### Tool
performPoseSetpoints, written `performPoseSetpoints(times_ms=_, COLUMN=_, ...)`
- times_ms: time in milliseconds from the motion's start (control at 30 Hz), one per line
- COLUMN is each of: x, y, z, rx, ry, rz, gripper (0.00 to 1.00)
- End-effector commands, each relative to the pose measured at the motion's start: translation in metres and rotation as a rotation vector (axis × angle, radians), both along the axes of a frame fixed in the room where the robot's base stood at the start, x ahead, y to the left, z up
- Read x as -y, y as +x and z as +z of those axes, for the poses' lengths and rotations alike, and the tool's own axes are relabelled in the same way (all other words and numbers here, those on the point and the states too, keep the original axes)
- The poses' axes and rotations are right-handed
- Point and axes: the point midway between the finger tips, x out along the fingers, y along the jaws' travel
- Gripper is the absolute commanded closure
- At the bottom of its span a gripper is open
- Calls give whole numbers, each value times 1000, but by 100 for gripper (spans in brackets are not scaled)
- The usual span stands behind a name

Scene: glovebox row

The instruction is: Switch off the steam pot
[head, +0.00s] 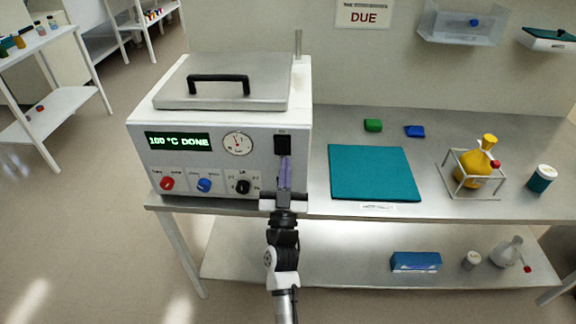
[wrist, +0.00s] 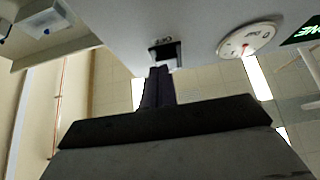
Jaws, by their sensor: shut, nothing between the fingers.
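The steam pot (head: 222,160) is a white box with a steel lid and black handle, on the left end of the bench. Its green display (head: 178,141) reads "100 °C DONE". A black rocker switch (head: 282,145) sits at the upper right of its front panel; it also shows in the wrist view (wrist: 165,54), with lettering beside it that looks like "OFF". My gripper (head: 285,162) is shut and empty, its fingertips just below the switch. In the wrist view my fingers (wrist: 159,75) reach the switch's edge; I cannot tell whether they touch it.
Red, blue and black knobs (head: 204,185) line the panel's lower edge, near my gripper. A round gauge (head: 238,144) is left of the switch. A teal mat (head: 374,173) and a yellow flask (head: 475,162) in a wire stand are to the right. The floor in front is clear.

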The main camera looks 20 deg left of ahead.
Motion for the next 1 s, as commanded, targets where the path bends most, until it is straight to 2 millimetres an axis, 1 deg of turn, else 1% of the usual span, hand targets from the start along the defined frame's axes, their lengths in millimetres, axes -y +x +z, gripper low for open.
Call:
performPoseSetpoints(times_ms=433, x=-1, y=-2, z=-1, rx=0, ry=0, rz=0, gripper=100)
performPoseSetpoints(times_ms=567, x=-1, y=0, z=-3, rx=8, ry=2, rz=0, gripper=100)
performPoseSetpoints(times_ms=733, x=-2, y=4, z=-10, rx=47, ry=13, rz=-1, gripper=100)
performPoseSetpoints(times_ms=1000, x=-4, y=11, z=-14, rx=127, ry=36, rz=-1, gripper=100)
